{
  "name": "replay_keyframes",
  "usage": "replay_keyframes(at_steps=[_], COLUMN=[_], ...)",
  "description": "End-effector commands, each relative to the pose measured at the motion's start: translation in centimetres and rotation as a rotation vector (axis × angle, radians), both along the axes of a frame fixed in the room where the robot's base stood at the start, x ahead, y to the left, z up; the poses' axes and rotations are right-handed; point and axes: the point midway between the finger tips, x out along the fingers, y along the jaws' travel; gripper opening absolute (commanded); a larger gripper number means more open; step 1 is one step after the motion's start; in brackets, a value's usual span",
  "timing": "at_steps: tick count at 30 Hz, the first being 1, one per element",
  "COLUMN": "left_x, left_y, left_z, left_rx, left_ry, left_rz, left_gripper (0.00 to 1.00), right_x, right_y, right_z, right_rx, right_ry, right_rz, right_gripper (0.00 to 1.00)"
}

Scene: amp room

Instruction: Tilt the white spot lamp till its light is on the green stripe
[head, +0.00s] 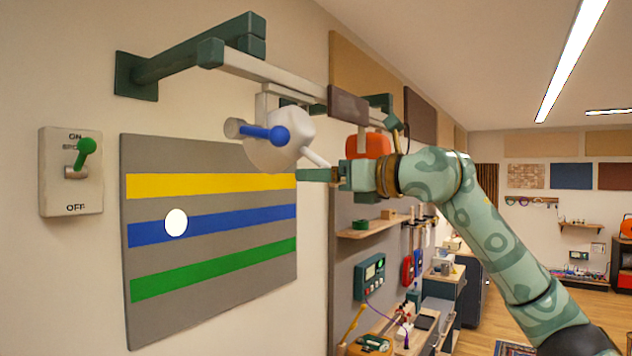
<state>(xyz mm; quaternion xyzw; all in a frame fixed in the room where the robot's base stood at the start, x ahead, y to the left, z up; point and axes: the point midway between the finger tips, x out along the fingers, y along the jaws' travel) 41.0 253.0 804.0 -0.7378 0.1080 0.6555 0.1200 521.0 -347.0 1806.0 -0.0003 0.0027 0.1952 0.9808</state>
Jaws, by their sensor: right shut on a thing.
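The white spot lamp (272,154) hangs under a rail on a green wall bracket. It has a blue knob (279,136) on its side and a white rod-like handle (314,157) pointing down to the right. My right gripper (322,174) is shut on the end of this handle; its jaws partly hide the tip. The striped grey board (200,155) on the wall has a yellow stripe (210,183), a blue stripe (245,222) and, lowest, the green stripe (215,270). The round light spot (176,222) lies mostly on the blue stripe, its top reaching the grey above. My left gripper is out of view.
A wall switch (70,195) with its green lever up, towards ON, is left of the board. The green bracket (190,60) and white rail (270,70) are above the lamp. An orange lamp (370,145) hangs close behind my right gripper. Shelves stand further back.

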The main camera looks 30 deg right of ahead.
Motion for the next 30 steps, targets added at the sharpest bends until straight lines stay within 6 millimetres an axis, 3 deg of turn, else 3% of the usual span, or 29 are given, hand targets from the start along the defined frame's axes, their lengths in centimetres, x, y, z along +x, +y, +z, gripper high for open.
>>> replay_keyframes(at_steps=[7,30], left_x=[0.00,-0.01], left_y=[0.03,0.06], left_z=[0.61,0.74], left_rx=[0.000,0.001], left_ry=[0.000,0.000], left_rz=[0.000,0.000], left_gripper=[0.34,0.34], right_x=[-0.66,-0.79], right_y=[-0.35,-0.44], right_z=[1.26,1.46], right_rx=[0.002,0.001], right_ry=[-0.010,-0.010], right_rz=[-0.003,-0.003], right_gripper=[0.35,0.35])
